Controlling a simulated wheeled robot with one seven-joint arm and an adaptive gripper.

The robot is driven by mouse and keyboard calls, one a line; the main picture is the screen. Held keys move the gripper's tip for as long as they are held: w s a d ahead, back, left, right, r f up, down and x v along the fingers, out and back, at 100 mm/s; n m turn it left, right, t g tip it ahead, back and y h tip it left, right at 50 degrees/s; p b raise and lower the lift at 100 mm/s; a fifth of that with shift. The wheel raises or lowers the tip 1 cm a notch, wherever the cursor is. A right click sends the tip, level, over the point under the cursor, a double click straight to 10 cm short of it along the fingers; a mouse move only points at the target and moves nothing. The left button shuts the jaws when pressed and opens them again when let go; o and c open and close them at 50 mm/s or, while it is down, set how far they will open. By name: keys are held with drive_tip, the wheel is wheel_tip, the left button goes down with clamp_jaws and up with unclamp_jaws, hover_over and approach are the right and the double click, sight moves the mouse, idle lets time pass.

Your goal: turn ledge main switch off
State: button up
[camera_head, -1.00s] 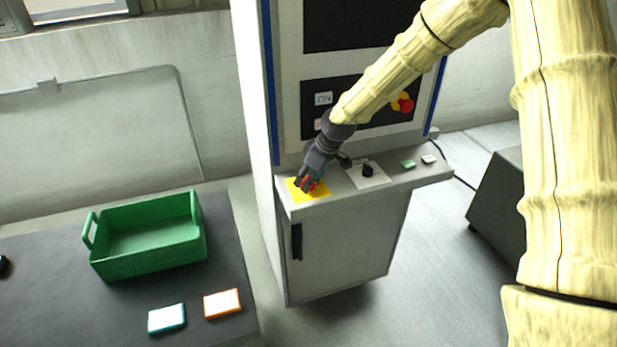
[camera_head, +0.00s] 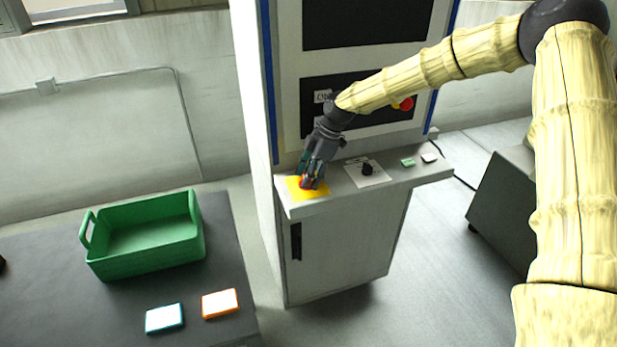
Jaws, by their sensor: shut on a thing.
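The ledge (camera_head: 405,181) juts from the front of the machine cabinet. On its left end is a yellow plate (camera_head: 318,195) with a red switch handle (camera_head: 304,184), taken to be the ledge main switch. My gripper (camera_head: 307,180) is over the yellow plate, pointing down, its fingers shut on the red handle. The fingers hide most of the handle, so its exact angle cannot be told. To the right on the same ledge is a black knob (camera_head: 367,168) on a white plate (camera_head: 378,181).
A green button (camera_head: 408,162) and a white one (camera_head: 429,157) sit at the ledge's right end. A red emergency knob (camera_head: 406,103) is on the panel above. A green crate (camera_head: 150,262) and two small boxes (camera_head: 165,318) (camera_head: 220,303) are on the dark table at left.

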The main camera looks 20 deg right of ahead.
drive_tip(key=shift+n, duration=0.5)
drive_tip(key=o, duration=1)
drive_tip(key=shift+r, duration=0.1)
drive_tip(key=v, duration=1.1)
drive_tip(key=shift+w+d+r, duration=0.25)
drive_tip(key=shift+r, duration=0.1)
drive_tip(key=shift+a+f, duration=0.1)
